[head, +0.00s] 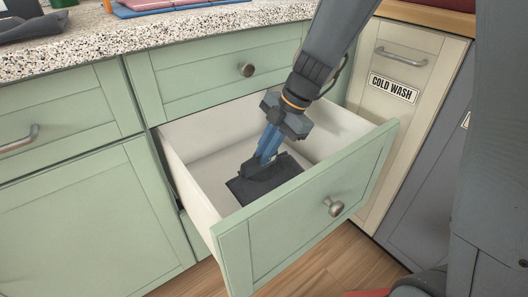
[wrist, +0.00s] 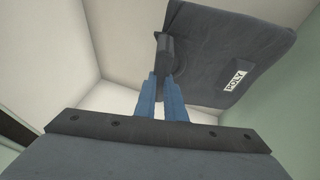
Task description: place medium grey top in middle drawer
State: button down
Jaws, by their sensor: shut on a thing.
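The grey top (head: 280,184) is a folded dark grey garment inside the open middle drawer (head: 310,222), low over or on its floor. In the wrist view the grey top (wrist: 212,58) shows a white "POLY" label. My gripper (head: 262,163) reaches down into the drawer with its blue fingers shut on a bunched edge of the top. The fingers (wrist: 163,84) also show in the wrist view, pinching that fold. I cannot tell whether the top fully rests on the drawer floor. The drawer has a pale green front, cream inside walls and a round knob.
A closed drawer (head: 222,75) sits directly above the open one. A speckled counter (head: 80,38) holds folded cloths (head: 158,7). A cream panel labelled "COLD WASH" (head: 393,88) stands to the right. The drawer has bare floor around the top.

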jog(key=shift+f, duration=0.2)
jog(key=c, duration=1.8)
grip_release()
jog(key=shift+c, duration=0.2)
jog(key=shift+r, duration=0.1)
jog(key=shift+r+p, duration=0.8)
jog(key=shift+p, duration=0.05)
jog(key=p+v, duration=0.2)
jog(key=v, duration=0.9)
jog(key=shift+d+r, duration=0.2)
jog(key=shift+d, duration=0.05)
jog(key=shift+p, duration=0.35)
